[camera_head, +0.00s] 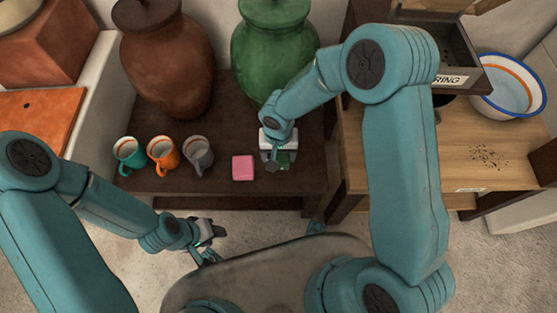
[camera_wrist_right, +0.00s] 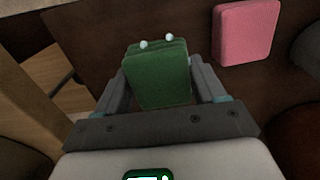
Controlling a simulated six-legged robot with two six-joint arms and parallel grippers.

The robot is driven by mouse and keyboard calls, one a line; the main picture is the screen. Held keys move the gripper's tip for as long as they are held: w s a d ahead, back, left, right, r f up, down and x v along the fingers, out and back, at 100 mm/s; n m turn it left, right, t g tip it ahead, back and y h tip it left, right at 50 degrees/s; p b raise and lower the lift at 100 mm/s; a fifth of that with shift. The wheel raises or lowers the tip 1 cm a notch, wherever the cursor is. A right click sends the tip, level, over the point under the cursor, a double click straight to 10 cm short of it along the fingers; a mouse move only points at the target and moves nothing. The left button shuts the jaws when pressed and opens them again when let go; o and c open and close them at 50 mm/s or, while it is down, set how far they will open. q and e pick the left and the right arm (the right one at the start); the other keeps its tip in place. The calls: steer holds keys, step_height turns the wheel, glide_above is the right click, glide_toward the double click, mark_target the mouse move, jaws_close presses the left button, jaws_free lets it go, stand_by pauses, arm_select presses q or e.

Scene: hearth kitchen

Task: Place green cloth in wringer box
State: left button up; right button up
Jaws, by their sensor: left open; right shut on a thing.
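My right gripper (camera_head: 277,158) is shut on the green cloth (camera_head: 284,159), low over the dark bench. In the right wrist view the green cloth (camera_wrist_right: 157,75) is a thick folded block with two small pale spots at its top edge, between the two fingers. I cannot tell whether it touches the bench. The box (camera_head: 468,79) at the upper right has a label whose visible part reads "RING"; my right arm hides part of it. My left gripper (camera_head: 213,236) is open and empty, low in front of the bench.
A pink block (camera_head: 243,168) lies left of the right gripper. Teal, orange and grey mugs (camera_head: 198,153) stand further left. Brown (camera_head: 168,62) and green (camera_head: 268,45) jars stand behind. A wooden table (camera_head: 480,178) with dark specks and a white-blue bowl (camera_head: 508,88) are at right.

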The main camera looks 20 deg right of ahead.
mark_target(279, 160)
steer(key=shift+f+b, duration=0.5)
steer(key=shift+f, duration=1.4)
steer(key=shift+f, duration=0.2)
steer(key=o, duration=1)
steer(key=shift+r, duration=0.1)
